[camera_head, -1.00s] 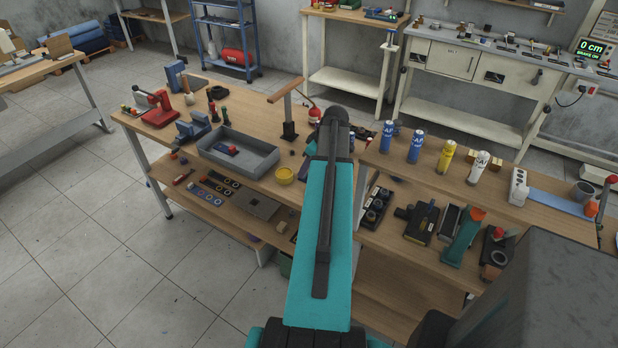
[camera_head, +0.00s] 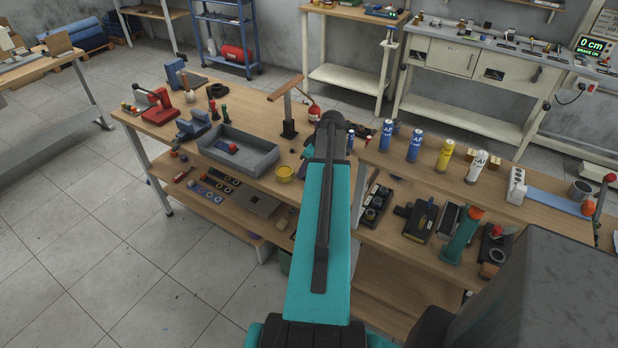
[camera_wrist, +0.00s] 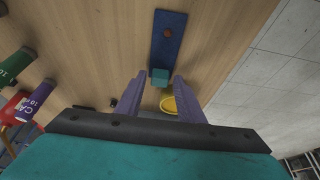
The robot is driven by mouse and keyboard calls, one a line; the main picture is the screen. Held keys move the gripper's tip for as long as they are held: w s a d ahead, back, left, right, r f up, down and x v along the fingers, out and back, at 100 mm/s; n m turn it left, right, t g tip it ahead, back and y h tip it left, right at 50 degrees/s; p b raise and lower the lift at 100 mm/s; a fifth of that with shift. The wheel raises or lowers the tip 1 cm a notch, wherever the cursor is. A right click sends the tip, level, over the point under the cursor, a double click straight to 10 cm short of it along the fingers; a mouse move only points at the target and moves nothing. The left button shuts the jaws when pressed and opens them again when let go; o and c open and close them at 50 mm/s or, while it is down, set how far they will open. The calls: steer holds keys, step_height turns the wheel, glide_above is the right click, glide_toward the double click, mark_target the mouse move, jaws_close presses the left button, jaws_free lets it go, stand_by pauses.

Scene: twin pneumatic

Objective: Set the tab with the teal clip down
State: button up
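The tab is a flat dark-blue strip (camera_wrist: 168,42) with a small orange-brown round mark, in the upper middle of the wrist view over the wooden bench top. The teal clip (camera_wrist: 159,76) is a small block at its near end. My gripper (camera_wrist: 160,78) has two lavender fingers, one on each side of the clip, with a visible gap on both sides. I cannot tell how high the fingertips are above the wood. In the head view my own arm hides the gripper and the tab.
Several cans, such as the yellow can (camera_head: 445,155), stand on the right bench.

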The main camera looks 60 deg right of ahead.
jaws_close()
steer(key=shift+r, duration=0.15)
step_height(320, 180, up, 10)
steer(key=b, duration=0.3)
stand_by(0.5)
stand_by(0.5)
